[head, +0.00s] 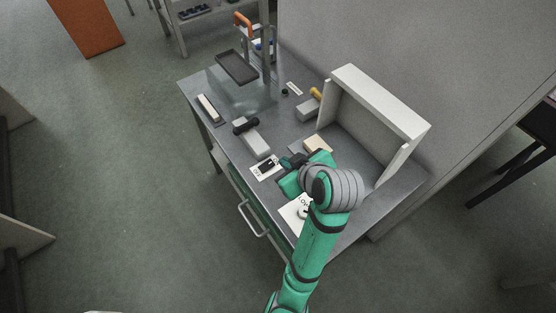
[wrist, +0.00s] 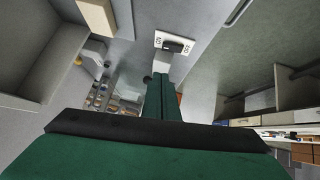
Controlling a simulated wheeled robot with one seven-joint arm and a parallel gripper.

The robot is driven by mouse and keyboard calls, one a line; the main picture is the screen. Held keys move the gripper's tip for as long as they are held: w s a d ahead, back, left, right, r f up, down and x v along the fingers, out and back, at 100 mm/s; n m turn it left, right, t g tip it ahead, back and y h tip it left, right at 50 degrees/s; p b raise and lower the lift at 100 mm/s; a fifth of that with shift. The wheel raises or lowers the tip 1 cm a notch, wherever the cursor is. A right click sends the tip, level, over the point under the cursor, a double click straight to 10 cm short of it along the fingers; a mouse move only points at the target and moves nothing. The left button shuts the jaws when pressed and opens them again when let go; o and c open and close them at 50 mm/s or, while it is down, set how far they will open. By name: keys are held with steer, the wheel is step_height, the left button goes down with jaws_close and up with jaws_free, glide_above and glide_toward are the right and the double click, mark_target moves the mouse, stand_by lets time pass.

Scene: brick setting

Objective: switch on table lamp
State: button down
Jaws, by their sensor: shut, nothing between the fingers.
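No plain lamp shape stands out; a dark flat rectangular panel (head: 237,67) on the workbench's far end may be the lamp's head, but I cannot tell. A white label plate (head: 265,167) with a black switch lies on the bench near its front edge. The same plate (wrist: 174,45) shows in the wrist view, just beyond my fingertips; its lettering is too small to read surely. My gripper (head: 288,162) is beside the plate, on its right. In the wrist view my green fingers (wrist: 161,76) are together and empty. Whether they touch the plate is unclear.
The grey bench (head: 228,133) also holds a grey block with a black handle (head: 245,125), a yellow-handled block (head: 315,93) and an open white box (head: 372,117). Another white plate (head: 292,213) lies partly behind my arm. A drawer handle (head: 252,219) juts from the front.

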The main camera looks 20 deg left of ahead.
glide_above(273, 162)
steer(key=s+d, duration=0.2)
steer(key=s, duration=0.1)
steer(key=f, duration=0.7)
steer(key=shift+w+a+f, duration=0.1)
steer(key=shift+w+a, duration=0.1)
steer(key=shift+w, duration=0.05)
step_height(273, 162, down, 2)
steer(key=shift+w+d+f, duration=0.1)
steer(key=shift+d+f, duration=0.05)
steer(key=shift+f, duration=0.05)
steer(key=shift+w+f, duration=0.15)
steer(key=shift+f, duration=0.5)
steer(key=shift+w+d+f, duration=0.15)
steer(key=shift+f, duration=0.15)
steer(key=shift+s+a+r, duration=0.35)
steer(key=shift+s+a, duration=0.1)
steer(key=shift+s, duration=0.15)
